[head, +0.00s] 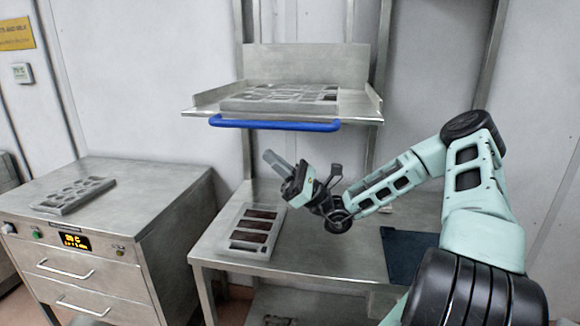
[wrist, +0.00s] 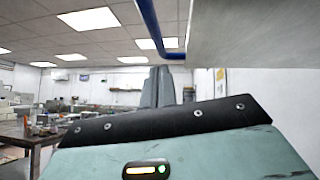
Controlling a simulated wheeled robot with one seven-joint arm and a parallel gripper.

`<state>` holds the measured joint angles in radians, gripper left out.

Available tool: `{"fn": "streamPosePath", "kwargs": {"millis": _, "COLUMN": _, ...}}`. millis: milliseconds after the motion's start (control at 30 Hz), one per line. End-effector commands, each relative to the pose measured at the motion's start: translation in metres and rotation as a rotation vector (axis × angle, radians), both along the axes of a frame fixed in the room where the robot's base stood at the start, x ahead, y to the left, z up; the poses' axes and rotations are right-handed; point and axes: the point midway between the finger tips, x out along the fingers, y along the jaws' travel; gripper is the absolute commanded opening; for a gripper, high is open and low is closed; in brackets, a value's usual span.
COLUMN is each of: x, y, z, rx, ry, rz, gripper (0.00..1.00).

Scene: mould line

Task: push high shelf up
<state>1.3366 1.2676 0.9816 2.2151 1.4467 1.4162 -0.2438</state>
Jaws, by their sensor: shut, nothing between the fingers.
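The high shelf (head: 192,111) is a metal tray-like platform on upright posts, with a blue handle bar (head: 275,125) along its front edge. A grey mould (head: 280,104) with several cavities lies on it. My gripper (head: 270,156) is below the blue bar, apart from it, with its fingers shut and pointing up and left. In the wrist view the shut fingers (wrist: 162,85) point away from the camera. The shelf's underside (wrist: 255,35) fills the upper right there, with the blue bar (wrist: 150,25) beside it.
A metal table (head: 215,248) below the shelf holds a mould with dark filled cavities (head: 256,231) and a dark blue mat (head: 405,255). A metal cabinet (head: 120,190) with drawers and a display stands left, with another mould (head: 74,194) on top.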

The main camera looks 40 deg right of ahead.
Motion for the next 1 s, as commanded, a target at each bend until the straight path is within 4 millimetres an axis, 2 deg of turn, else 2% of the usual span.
{"fn": "streamPosePath", "kwargs": {"millis": 100, "x": 0.005, "y": 0.009, "z": 0.023, "rx": -0.002, "ry": 0.000, "rz": 0.000, "gripper": 0.00}}
{"fn": "streamPosePath", "kwargs": {"millis": 300, "x": 0.002, "y": 0.012, "z": 0.043, "rx": -0.001, "ry": 0.000, "rz": -0.001, "gripper": 0.00}}
{"fn": "streamPosePath", "kwargs": {"millis": 833, "x": 0.002, "y": 0.013, "z": 0.048, "rx": -0.001, "ry": 0.000, "rz": 0.001, "gripper": 0.00}}
{"fn": "streamPosePath", "kwargs": {"millis": 1000, "x": 0.014, "y": 0.013, "z": 0.062, "rx": 0.001, "ry": -0.002, "rz": 0.001, "gripper": 0.00}}
